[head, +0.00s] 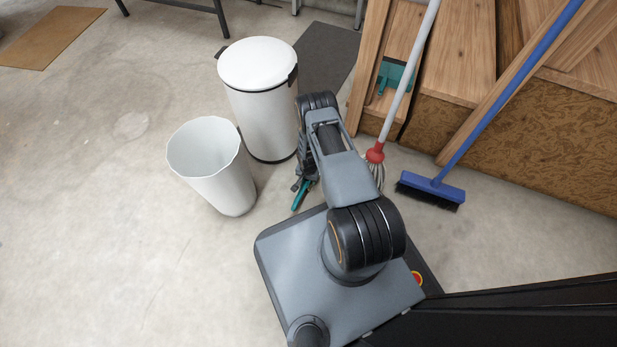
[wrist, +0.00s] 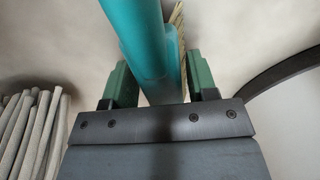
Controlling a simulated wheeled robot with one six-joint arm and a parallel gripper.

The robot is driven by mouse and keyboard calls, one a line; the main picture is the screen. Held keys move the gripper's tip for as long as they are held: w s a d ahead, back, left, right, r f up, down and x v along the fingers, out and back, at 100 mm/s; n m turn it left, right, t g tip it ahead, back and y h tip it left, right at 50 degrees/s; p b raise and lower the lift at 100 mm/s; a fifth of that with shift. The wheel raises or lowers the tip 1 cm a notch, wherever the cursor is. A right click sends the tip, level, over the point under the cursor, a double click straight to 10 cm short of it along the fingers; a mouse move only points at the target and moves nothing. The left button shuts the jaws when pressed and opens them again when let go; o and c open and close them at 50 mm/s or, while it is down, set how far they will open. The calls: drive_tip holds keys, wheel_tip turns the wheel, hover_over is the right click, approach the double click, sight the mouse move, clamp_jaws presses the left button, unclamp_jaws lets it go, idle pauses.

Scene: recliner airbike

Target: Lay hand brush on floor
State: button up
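The teal hand brush (head: 301,197) shows below my gripper (head: 305,182) in the head view, between the white bin and my base. In the wrist view the brush (wrist: 152,45) runs up between the two green fingers of my gripper (wrist: 163,88), with pale bristles along its right side. The concrete floor (head: 100,240) lies below. I cannot tell whether the brush touches it. My arm hides part of the brush in the head view.
A white lidded bin (head: 262,110) and an open white bin (head: 215,175) stand left of my gripper. A mop (head: 376,152) and a blue broom (head: 435,188) lean on wooden steps (head: 440,55) at right. A teal dustpan (head: 393,77) is there. Floor at left is clear.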

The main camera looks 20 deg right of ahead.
drive_tip(key=shift+o, duration=0.7)
drive_tip(key=shift+r, duration=0.1)
wheel_tip(320, 180, up, 43)
drive_tip(key=w+a+n+t+p, duration=0.1)
drive_tip(key=w+a+n+p, duration=0.25)
drive_tip(key=p, duration=0.35)
drive_tip(key=s+a+r+n, duration=0.2)
drive_tip(key=s+r+n, duration=0.1)
drive_tip(key=s+r, duration=0.6)
drive_tip(key=s+a+r+n+t, duration=0.1)
drive_tip(key=s+a+r+n, duration=0.1)
drive_tip(key=s+r, duration=0.6)
drive_tip(key=shift+s+r+n, duration=0.4)
drive_tip(key=shift+r+n, duration=0.05)
drive_tip(key=shift+r, duration=0.05)
